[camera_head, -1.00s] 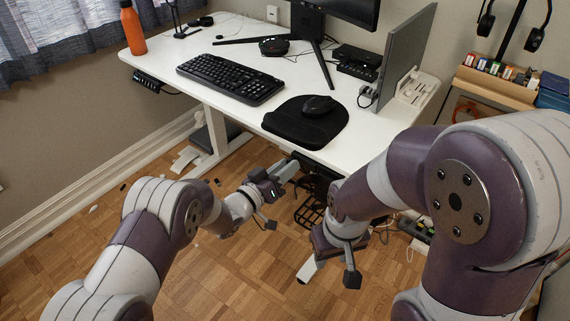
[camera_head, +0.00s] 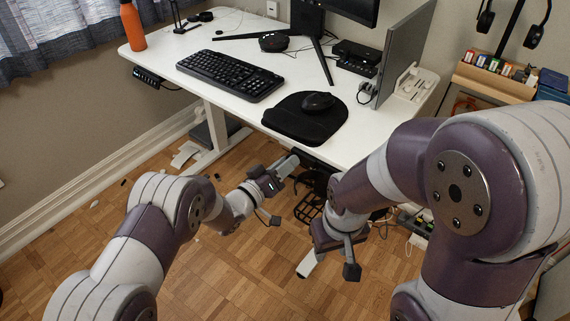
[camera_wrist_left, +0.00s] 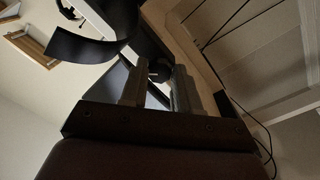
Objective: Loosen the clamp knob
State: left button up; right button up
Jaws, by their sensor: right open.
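The clamp knob (camera_wrist_left: 160,70) is a small dark round shape under the desk edge in the left wrist view. It shows between the fingertips of my left gripper (camera_wrist_left: 159,82). The two fingers are apart with the knob between their ends; I cannot tell whether they press on it. In the head view my left gripper (camera_head: 289,162) reaches to the desk's front edge below the mouse pad, and the knob is hidden there. My right gripper (camera_head: 309,264) is open and empty, pointing down over the floor in front of the desk.
The white desk (camera_head: 225,118) carries a keyboard (camera_head: 230,75), a mouse pad (camera_head: 285,122) with a mouse (camera_head: 318,101), and a monitor stand. An orange bottle (camera_head: 132,27) stands at the far left. A black wire basket (camera_head: 308,208) is below the desk edge, close to both grippers.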

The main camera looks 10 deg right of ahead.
pick_arm(q)
jog(key=p+v, duration=0.2)
jog(key=v, duration=1)
jog(key=shift+s+a, duration=0.2)
jog(key=shift+a, duration=0.1)
